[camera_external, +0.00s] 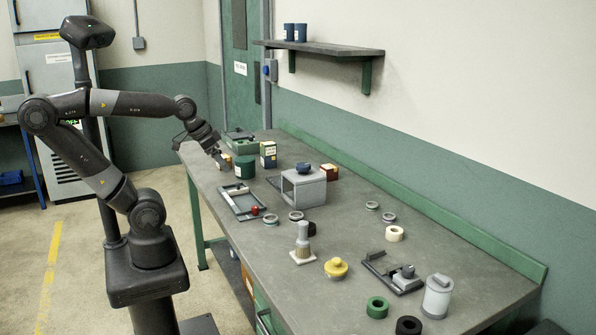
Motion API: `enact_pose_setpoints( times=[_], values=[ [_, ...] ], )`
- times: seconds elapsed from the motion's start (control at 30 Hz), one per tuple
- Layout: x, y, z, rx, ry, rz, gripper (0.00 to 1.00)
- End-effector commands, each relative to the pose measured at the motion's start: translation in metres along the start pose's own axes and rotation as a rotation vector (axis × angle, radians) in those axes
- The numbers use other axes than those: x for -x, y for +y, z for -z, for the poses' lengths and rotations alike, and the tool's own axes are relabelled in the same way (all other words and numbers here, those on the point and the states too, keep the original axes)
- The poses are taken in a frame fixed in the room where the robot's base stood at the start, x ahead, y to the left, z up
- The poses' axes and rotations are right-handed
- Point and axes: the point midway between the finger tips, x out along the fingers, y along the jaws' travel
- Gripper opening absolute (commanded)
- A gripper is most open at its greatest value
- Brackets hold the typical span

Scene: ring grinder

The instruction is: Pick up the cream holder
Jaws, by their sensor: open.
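No part is clearly marked as the cream holder. A cream square base (303,258) with an upright grey post stands on the bench near its front edge. A cream ring (395,233) lies farther right, and a small cream piece (236,189) lies in a dark tray (229,206). My gripper (223,163) is open at the far left end of the bench, tilted downward.
A grey housing (304,189) with a dark blue bowl on top stands mid-bench. Several coloured rings, a yellow knob (336,267), a dark clamp-like fixture (391,272) and a grey-white canister (437,297) are toward the right. The bench between them has bare patches. A shelf (330,49) hangs on the wall.

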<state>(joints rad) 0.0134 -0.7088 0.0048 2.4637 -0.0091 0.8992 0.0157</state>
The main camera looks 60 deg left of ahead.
Motion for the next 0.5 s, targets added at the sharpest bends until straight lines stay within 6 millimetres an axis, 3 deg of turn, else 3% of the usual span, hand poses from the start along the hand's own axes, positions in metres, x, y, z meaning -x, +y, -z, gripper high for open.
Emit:
enact_pose_setpoints(
  times=[0.27, 0.5],
  values=[
    [-0.011, 0.023, 0.087, -0.092, -0.028, -0.077, 0.77],
    [-0.038, 0.052, 0.164, -0.181, -0.047, -0.136, 0.77]
  ],
)
